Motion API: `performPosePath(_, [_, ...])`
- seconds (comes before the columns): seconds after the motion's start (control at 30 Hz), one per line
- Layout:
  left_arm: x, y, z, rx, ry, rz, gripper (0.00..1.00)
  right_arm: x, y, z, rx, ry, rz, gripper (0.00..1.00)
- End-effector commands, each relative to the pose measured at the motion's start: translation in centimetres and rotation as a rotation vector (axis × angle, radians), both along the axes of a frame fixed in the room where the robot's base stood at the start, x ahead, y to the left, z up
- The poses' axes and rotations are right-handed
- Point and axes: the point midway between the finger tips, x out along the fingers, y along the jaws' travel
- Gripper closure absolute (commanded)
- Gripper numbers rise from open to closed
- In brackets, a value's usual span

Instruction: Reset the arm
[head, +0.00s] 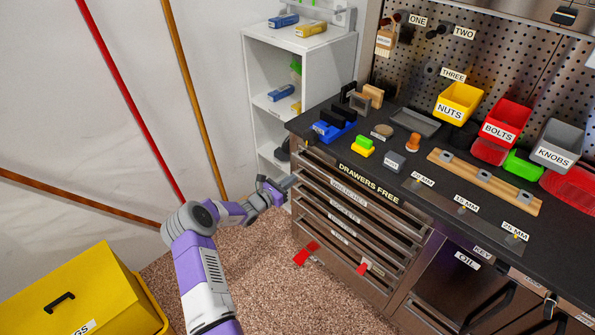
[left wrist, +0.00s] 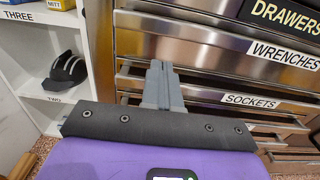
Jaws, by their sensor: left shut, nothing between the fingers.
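My left arm, white and purple, reaches in from the bottom of the head view. Its left gripper (head: 288,184) is beside the left edge of the steel toolchest (head: 345,262), near the upper drawers. In the left wrist view the gripper's grey fingers (left wrist: 161,82) are together with nothing between them. They are in front of the drawer fronts, near the drawer labelled WRENCHES (left wrist: 284,54) and the one labelled SOCKETS (left wrist: 250,101). I cannot tell whether the fingertips touch the chest. My right gripper is in neither view.
A white shelf unit (head: 249,75) stands left of the chest. A yellow box (head: 75,290) is at lower left. Red pieces (head: 306,252) show low by the chest. Carpet lies between.

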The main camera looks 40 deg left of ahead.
Motion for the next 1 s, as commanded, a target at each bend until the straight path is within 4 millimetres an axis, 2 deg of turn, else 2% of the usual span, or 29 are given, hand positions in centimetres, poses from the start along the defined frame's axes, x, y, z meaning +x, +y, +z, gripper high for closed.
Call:
performPosePath(0.1, [-2.6,0.4,0.2,-0.002,0.003,0.002,1.00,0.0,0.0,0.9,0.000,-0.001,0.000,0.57])
performPosePath(0.3, [-5.1,0.7,0.0,-0.002,0.000,0.001,1.00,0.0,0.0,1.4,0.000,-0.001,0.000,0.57])
performPosePath(0.67, [-5.6,0.4,-0.2,0.003,0.006,-0.009,1.00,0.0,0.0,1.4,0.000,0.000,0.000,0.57])
performPosePath(0.77, [-5.3,-1.9,-1.1,0.018,0.042,-0.065,1.00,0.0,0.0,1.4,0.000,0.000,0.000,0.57])
performPosePath(0.83, [-5.1,-5.1,-2.4,0.044,0.095,-0.147,1.00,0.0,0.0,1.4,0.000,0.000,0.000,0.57])
performPosePath(0.93, [-5.5,-11.5,-5.1,0.116,0.199,-0.319,1.00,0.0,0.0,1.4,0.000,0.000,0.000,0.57])
performPosePath(1.0, [-6.7,-16.4,-7.2,0.193,0.277,-0.464,1.00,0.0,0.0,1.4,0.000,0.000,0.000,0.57])
